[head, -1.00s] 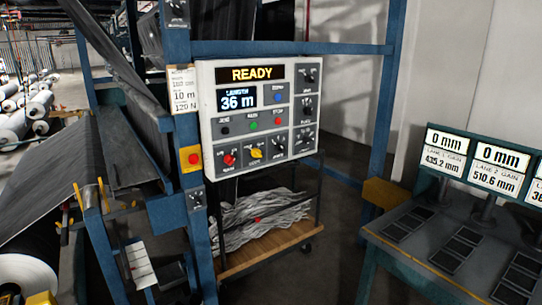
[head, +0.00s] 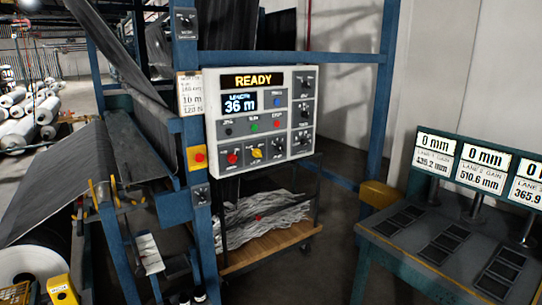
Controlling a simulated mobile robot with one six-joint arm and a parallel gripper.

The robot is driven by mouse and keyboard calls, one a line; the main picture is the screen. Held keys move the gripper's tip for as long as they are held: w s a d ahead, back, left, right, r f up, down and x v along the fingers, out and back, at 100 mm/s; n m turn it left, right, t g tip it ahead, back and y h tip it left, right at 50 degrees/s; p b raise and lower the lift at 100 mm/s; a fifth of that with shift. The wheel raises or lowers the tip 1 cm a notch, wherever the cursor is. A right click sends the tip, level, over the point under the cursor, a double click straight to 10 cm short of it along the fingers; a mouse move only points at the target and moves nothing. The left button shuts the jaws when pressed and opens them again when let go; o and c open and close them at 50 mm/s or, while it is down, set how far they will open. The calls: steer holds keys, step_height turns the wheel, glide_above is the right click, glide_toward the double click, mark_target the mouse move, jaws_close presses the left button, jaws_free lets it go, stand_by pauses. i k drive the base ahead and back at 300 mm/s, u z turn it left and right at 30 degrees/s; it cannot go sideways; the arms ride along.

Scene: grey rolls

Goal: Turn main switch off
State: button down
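A light grey control panel (head: 268,135) is fixed to the blue frame in the head view. Its display (head: 253,81) reads READY, and a smaller screen (head: 240,103) reads 36 m. The bottom row holds a red rotary knob (head: 232,158), a yellow rotary knob (head: 257,153) and a black knob (head: 278,148). More black knobs run down the right side. The small labels are too blurred to tell which knob is the main switch, or its position. My gripper is not in view.
A red button on a yellow box (head: 197,157) sits on the blue post left of the panel. A cart (head: 270,250) with grey scrap stands below the panel. A bench (head: 440,245) with displays stands at right. Open floor (head: 330,265) lies between cart and bench.

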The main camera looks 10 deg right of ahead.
mark_target(231, 158)
steer(key=z, duration=0.1)
steer(key=k, duration=0.2)
steer(key=u, duration=0.4)
steer(key=i, duration=0.9)
steer(key=u, duration=0.9)
